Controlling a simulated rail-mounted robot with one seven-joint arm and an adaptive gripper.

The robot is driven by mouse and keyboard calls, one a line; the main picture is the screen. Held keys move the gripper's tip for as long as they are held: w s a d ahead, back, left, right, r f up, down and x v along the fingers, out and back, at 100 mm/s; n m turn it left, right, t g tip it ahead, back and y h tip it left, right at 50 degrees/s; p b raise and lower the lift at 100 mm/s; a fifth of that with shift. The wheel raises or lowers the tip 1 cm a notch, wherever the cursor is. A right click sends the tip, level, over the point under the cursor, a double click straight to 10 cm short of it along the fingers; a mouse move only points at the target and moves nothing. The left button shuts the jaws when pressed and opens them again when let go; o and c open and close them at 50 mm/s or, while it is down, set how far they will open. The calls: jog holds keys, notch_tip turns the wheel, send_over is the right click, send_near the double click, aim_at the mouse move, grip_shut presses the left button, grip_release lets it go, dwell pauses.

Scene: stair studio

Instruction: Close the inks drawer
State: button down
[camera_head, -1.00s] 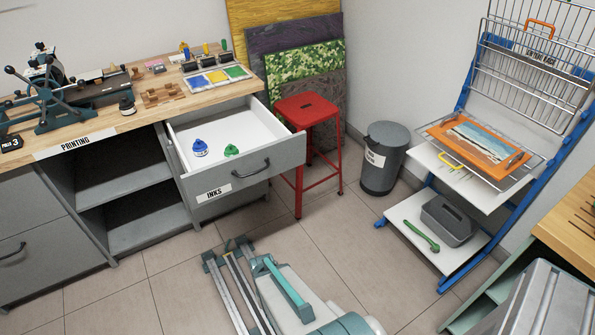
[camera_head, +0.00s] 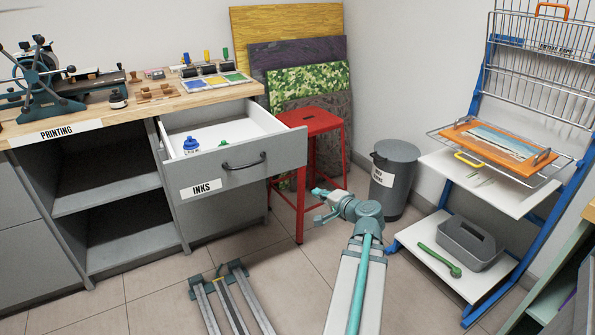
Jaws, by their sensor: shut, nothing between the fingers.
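The inks drawer (camera_head: 285,151) is pulled out of the grey cabinet under the wooden worktop. Its grey front carries an "INKS" label (camera_head: 201,189) and a dark curved handle (camera_head: 243,164). A blue-capped ink jar (camera_head: 190,145) and a green one (camera_head: 223,143) stand inside, partly hidden by the front. My gripper (camera_head: 319,205) is shut and empty. In the picture it is to the right of the drawer front and lower, apart from it.
A red stool (camera_head: 312,124) stands close to the drawer's right side. A grey bin (camera_head: 397,175) and a blue-framed rack (camera_head: 481,125) stand to the right. Open shelves (camera_head: 107,200) are left of the drawer. The tiled floor (camera_head: 165,285) before the cabinet is largely clear.

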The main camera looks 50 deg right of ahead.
notch_tip(320, 180, up, 7)
jog(key=d+m+t+h, duration=0.1)
jog(key=m+t+h, duration=0.1)
jog(key=m+t, duration=0.1)
jog(key=b, duration=0.1)
send_near(296, 150)
jog(key=x, duration=0.7)
jog(key=shift+w, duration=0.1)
jog(key=shift+d, duration=0.1)
